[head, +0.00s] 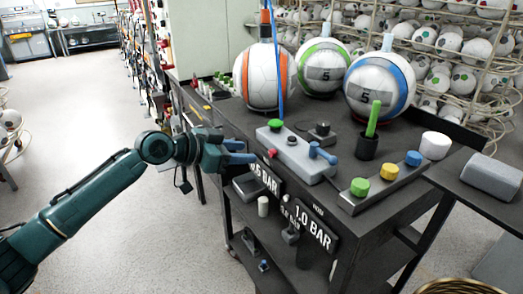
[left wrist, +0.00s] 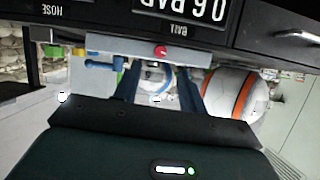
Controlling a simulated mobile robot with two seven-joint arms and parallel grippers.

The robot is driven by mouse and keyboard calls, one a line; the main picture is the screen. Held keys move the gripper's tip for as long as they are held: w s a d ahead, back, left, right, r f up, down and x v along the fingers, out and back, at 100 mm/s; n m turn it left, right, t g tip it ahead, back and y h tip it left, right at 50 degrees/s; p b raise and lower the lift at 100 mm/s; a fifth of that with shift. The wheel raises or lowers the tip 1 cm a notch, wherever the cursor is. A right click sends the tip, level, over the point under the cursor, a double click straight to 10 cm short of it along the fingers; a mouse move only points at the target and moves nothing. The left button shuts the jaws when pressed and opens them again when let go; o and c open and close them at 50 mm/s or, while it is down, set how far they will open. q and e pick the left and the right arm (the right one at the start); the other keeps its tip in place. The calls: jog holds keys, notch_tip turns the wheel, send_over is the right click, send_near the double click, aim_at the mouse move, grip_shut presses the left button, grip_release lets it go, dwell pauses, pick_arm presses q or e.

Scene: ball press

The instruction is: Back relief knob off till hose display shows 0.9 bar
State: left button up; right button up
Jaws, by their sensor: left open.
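The hose display (head: 313,228) on the cart's front reads 1.0 BAR in the head view. Its HOSE label (left wrist: 53,10) shows upside down in the left wrist view. A small red knob (head: 272,153), seemingly the relief knob, sits on the front of a grey block (head: 298,158). The red knob also shows in the left wrist view (left wrist: 160,50), roughly between the finger lines. My left gripper (head: 246,153) is open and empty, just left of the red knob, with a gap. My right gripper is not in view.
The ball display (head: 268,180) reads 0.6 BAR. A blue lever (head: 320,152) and green button (head: 275,125) are on the block. An orange-striped ball (head: 262,76) stands behind. Yellow, green and blue knobs (head: 388,174) lie right. The floor left of the cart is clear.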

aim_at(270, 154)
pick_arm(q)
jog(key=x, duration=0.6)
jog(key=shift+w+d+f+p, duration=0.1)
jog(key=shift+w+d+p, duration=0.1)
jog(key=shift+p, duration=0.1)
grip_shut()
